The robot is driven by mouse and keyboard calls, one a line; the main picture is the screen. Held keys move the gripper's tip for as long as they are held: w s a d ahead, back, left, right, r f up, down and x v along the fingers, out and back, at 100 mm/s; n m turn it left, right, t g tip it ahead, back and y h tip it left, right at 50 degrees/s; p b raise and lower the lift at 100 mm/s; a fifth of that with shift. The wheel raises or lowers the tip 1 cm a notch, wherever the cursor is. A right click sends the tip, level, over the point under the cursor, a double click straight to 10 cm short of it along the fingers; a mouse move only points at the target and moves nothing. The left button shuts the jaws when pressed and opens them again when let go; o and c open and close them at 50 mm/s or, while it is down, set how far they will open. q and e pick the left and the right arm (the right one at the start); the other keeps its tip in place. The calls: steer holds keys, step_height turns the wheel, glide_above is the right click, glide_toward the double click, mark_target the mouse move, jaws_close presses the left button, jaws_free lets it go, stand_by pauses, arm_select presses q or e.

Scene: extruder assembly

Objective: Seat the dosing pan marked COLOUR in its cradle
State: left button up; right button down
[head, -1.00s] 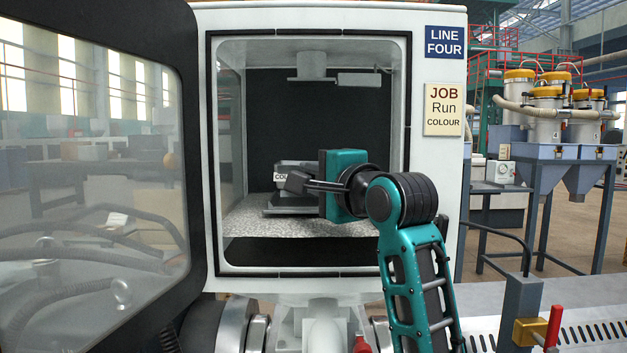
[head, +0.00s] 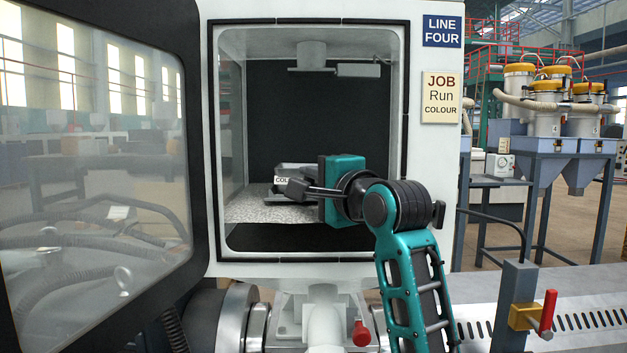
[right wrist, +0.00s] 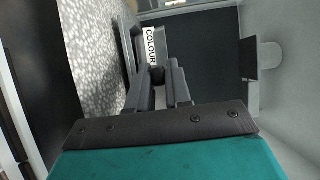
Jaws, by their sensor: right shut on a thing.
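The dosing pan (head: 296,169) is a grey tray with a white COLOUR label, partly hidden by my gripper in the head view. Its label also shows on the pan in the right wrist view (right wrist: 151,46). My right gripper (head: 296,188) reaches into the open cabinet from the right and is shut on the pan at its labelled front. The dark grey cradle (head: 272,202) is just under the pan on the speckled shelf. I cannot tell whether the pan rests fully in it. My left gripper is not in view.
The cabinet's white frame and black seal (head: 407,130) surround the opening. The windowed door (head: 100,150) stands open at the left. A metal fitting (head: 312,62) hangs from the cabinet ceiling. The speckled shelf (head: 245,212) is bare at the left front. A sign reads JOB Run COLOUR (head: 441,96).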

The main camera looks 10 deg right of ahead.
steer(key=c, duration=1.4)
jaws_free()
steer(key=shift+c, duration=0.2)
steer(key=o, duration=0.9)
steer(key=shift+f, duration=0.1)
steer(key=p+v, duration=0.2)
steer(key=v, duration=0.7)
steer(key=shift+p, duration=0.35)
